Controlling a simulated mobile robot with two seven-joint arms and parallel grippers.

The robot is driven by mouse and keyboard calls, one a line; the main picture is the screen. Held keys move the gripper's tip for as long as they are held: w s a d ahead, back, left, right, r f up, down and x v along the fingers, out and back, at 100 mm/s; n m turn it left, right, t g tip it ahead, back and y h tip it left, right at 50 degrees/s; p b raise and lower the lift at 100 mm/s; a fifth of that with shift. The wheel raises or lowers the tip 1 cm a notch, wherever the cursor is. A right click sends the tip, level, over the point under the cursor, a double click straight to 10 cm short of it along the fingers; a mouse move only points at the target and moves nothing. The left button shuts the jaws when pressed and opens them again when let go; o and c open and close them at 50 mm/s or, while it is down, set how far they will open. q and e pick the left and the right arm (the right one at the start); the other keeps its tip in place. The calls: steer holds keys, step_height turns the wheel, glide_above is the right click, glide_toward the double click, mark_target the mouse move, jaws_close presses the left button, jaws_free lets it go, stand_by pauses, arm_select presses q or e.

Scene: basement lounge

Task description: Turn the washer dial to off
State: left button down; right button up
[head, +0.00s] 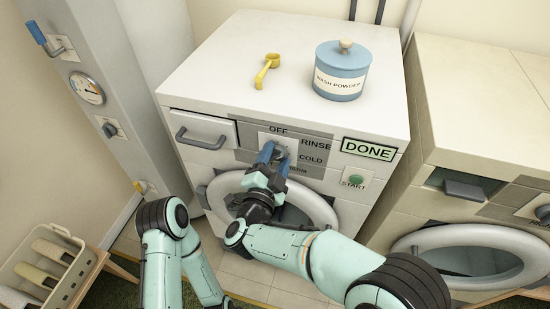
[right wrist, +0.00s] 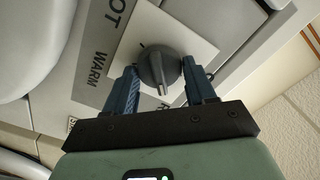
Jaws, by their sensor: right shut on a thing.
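The washer dial (head: 280,147) is a grey knob on a pale square plate on the washer's front panel. OFF is above it, RINSE and COLD to its right, and a partly hidden WARM below. My right gripper (head: 274,155) reaches it from below, its blue fingers shut on the knob. In the right wrist view the dial (right wrist: 160,68) sits between the two fingers (right wrist: 162,82), its ridge pointing down toward the gripper. I cannot tell which setting it points to. My left gripper is not in view; part of my left arm shows low in the head view.
The washer (head: 225,75) carries a yellow scoop (head: 267,69) and a blue wash powder jar (head: 342,72). Its panel has a DONE display (head: 369,149) and a green start button (head: 356,180). A second machine (head: 490,110) stands right, a basket (head: 47,262) lower left.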

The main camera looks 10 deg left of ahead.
steer(key=n+p, duration=0.3)
steer(key=n, duration=0.2)
steer(key=shift+r, duration=0.15)
steer(key=n+p, duration=0.2)
steer(key=n, duration=0.2)
steer(key=shift+a+n, duration=0.1)
steer(key=shift+n, duration=0.2)
stand_by(0.4)
steer(key=o, duration=1)
